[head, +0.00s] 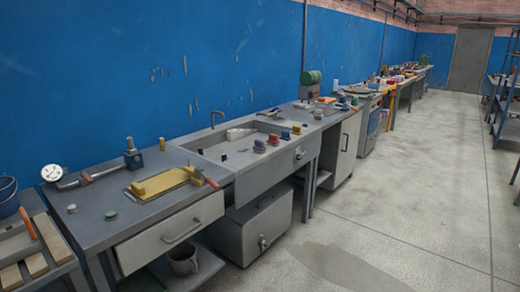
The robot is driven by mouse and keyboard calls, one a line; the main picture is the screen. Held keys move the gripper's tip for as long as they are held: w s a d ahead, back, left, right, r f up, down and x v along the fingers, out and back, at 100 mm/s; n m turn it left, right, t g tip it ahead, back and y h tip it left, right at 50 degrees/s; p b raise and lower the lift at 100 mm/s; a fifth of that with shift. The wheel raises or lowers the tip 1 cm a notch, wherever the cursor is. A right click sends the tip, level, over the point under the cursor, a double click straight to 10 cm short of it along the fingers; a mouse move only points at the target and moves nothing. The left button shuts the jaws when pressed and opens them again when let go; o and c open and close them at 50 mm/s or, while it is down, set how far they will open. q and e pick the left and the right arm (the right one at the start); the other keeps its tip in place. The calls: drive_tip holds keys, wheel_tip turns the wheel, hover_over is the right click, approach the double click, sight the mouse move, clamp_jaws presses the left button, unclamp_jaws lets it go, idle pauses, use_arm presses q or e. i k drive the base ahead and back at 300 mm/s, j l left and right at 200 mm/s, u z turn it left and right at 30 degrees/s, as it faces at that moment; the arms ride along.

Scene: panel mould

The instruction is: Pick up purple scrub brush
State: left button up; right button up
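A small purple item that looks like the scrub brush (259,146) sits at the front edge of the sink counter, at the left end of a short row of small coloured blocks or brushes. It is too small to make out bristles or a handle. Neither of my grippers shows in the head view.
Beside it stand a red item (273,139), a blue item (285,135) and a yellow-orange item (297,130). Left is a grey bench (95,203) with a yellow panel (160,183) and a partly open drawer (172,233). The concrete floor (400,190) to the right is clear.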

sight(259, 148)
drive_tip(key=i+l, duration=0.25)
drive_tip(key=i, duration=0.25)
drive_tip(key=i+l, duration=0.25)
drive_tip(key=i, duration=0.2)
drive_tip(key=i+l, duration=0.25)
drive_tip(key=i, duration=0.25)
drive_tip(key=i+l, duration=0.25)
drive_tip(key=i, duration=0.2)
